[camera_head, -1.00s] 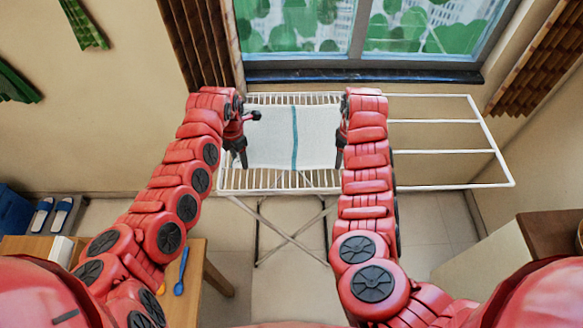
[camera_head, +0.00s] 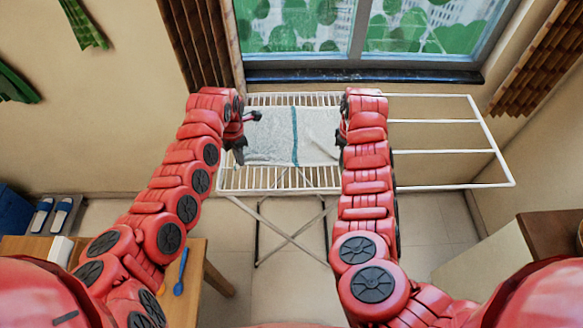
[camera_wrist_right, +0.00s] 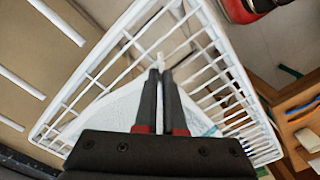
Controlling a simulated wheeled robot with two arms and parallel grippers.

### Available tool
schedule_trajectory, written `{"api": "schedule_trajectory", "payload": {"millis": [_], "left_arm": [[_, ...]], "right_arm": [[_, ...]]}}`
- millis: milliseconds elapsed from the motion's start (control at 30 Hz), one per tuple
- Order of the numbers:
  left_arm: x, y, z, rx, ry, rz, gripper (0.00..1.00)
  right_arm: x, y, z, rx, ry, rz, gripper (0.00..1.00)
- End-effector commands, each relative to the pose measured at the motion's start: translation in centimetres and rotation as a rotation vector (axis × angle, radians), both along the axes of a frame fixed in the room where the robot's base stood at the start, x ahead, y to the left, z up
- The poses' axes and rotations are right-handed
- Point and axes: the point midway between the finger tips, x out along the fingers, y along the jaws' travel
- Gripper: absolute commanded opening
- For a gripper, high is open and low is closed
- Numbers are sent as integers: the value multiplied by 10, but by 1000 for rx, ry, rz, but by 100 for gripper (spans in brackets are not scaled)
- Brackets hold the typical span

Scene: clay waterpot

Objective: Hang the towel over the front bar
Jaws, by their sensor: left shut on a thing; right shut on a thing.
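The white towel with a teal stripe (camera_head: 275,140) lies spread over the slatted top of the white drying rack, between my two grippers in the head view. My left gripper (camera_head: 240,152) is shut on the towel's left side. My right gripper (camera_head: 340,140) is shut on its right side, partly hidden by my arm. In the right wrist view, the shut fingers (camera_wrist_right: 163,72) pinch a bit of white cloth, with more towel (camera_wrist_right: 110,110) beneath. The rack's front bar (camera_head: 290,190) is bare in the head view, with uncovered slats between it and the towel.
The rack's open side wing (camera_head: 450,185) extends right. The window sill (camera_head: 365,76) is behind the rack. A wooden table (camera_head: 215,265) with a blue spoon (camera_head: 181,275) stands front left. A brown-topped cabinet (camera_head: 550,235) is at right.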

Motion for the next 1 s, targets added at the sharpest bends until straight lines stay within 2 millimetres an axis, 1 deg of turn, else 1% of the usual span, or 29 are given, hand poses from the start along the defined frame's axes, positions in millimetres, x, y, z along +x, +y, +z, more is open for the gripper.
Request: {"api": "schedule_trajectory", "payload": {"millis": [367, 567, 800, 900, 1000], "left_arm": [[0, 3, 1, 4, 2, 3, 0], [0, 3, 15, 4, 1, 3, 0], [0, 3, 39, 4, 1, 3, 0], [0, 3, 45, 4, 1, 3, 0], [0, 3, 46, 4, 1, 3, 0]], "right_arm": [[-1, -2, 0, -4, 4, -3, 0], [-1, -2, 14, -4, 2, -3, 0], [-1, -3, 39, -4, 1, -3, 0], [-1, -3, 45, -4, 1, -3, 0], [0, -3, 46, -4, 1, -3, 0]]}}
